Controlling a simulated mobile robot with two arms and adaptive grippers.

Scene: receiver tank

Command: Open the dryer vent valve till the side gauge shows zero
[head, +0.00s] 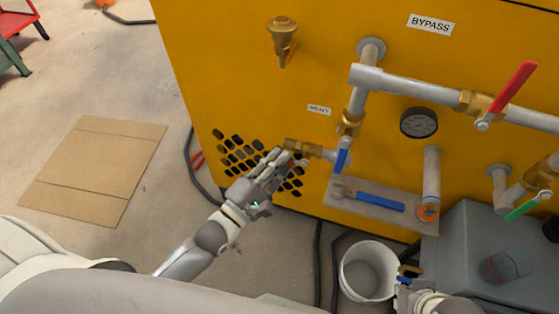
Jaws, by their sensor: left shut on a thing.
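The VENT label (319,109) is on the yellow dryer panel, above a short brass valve (297,146) on a stub pipe. My left gripper (281,158) is at this valve, its fingers shut on a part of it, likely the handle, which they hide. The round dark-faced gauge (419,123) is on the panel to the right; its needle is too small to read. Part of my right arm shows at the bottom right edge, by the bucket; its gripper (407,283) shows too little to tell its state.
A blue-lever valve (342,160) sits just right of the vent valve. A red-lever bypass valve (514,87) and a green-lever valve (522,208) are further right. A white bucket (347,290) stands below; cardboard (95,165) lies on the floor at left.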

